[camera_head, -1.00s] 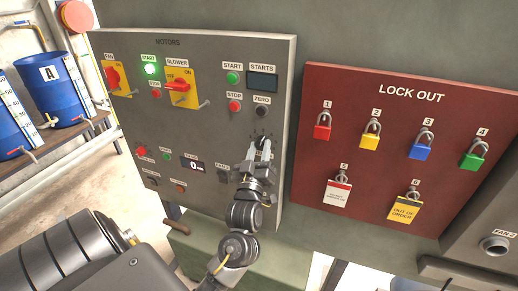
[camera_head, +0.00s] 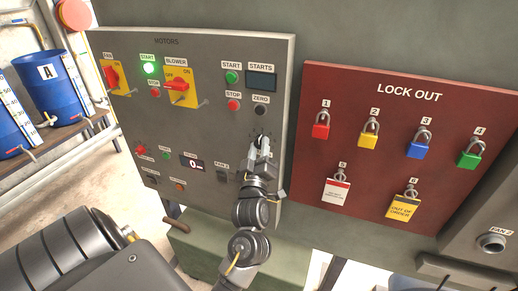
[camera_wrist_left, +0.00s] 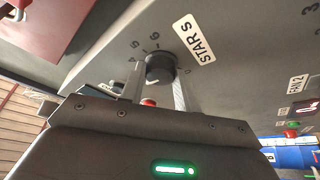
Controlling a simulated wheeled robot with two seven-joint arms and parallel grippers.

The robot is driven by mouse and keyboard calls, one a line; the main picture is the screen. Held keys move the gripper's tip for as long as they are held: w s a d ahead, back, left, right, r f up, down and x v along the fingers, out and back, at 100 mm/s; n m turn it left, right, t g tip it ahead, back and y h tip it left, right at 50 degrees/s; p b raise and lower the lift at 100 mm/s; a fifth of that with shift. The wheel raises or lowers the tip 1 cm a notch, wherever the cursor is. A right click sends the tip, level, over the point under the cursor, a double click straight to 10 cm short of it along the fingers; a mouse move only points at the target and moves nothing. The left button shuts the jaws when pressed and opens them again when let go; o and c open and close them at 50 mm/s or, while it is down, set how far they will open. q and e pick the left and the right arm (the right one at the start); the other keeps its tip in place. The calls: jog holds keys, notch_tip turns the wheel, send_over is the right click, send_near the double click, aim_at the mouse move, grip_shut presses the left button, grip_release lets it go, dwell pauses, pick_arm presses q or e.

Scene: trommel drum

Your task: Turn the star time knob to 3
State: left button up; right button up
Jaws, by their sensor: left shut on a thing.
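The star time knob is a small black round knob (camera_wrist_left: 160,68) in the left wrist view, on a grey panel beside a white label reading "STAR S" (camera_wrist_left: 194,41). Dial figures, among them 5 and 6, show around it; its pointer mark cannot be made out. My left gripper (camera_wrist_left: 158,84) has one finger on each side of the knob and is shut on it. In the head view the gripper (camera_head: 260,146) reaches up to the panel's lower right, covering most of the knob (camera_head: 262,136). My right gripper is not in view.
The motors panel (camera_head: 215,125) holds switches, buttons and a display reading 0 (camera_head: 193,163). A black ZERO button (camera_head: 260,110) sits just above the gripper. A red lock out board (camera_head: 390,95) with several padlocks is to the right. Blue drums (camera_head: 50,85) stand left.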

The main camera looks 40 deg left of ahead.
pick_arm(q)
jog(key=o, duration=1)
jog(key=shift+s+d+f, duration=0.25)
jog(key=shift+s, duration=0.05)
jog(key=b+v, duration=0.2)
jog(key=v, duration=0.4)
jog(key=shift+s+d+b, duration=0.15)
jog(key=shift+s+b, duration=0.15)
jog(key=shift+b, duration=0.1)
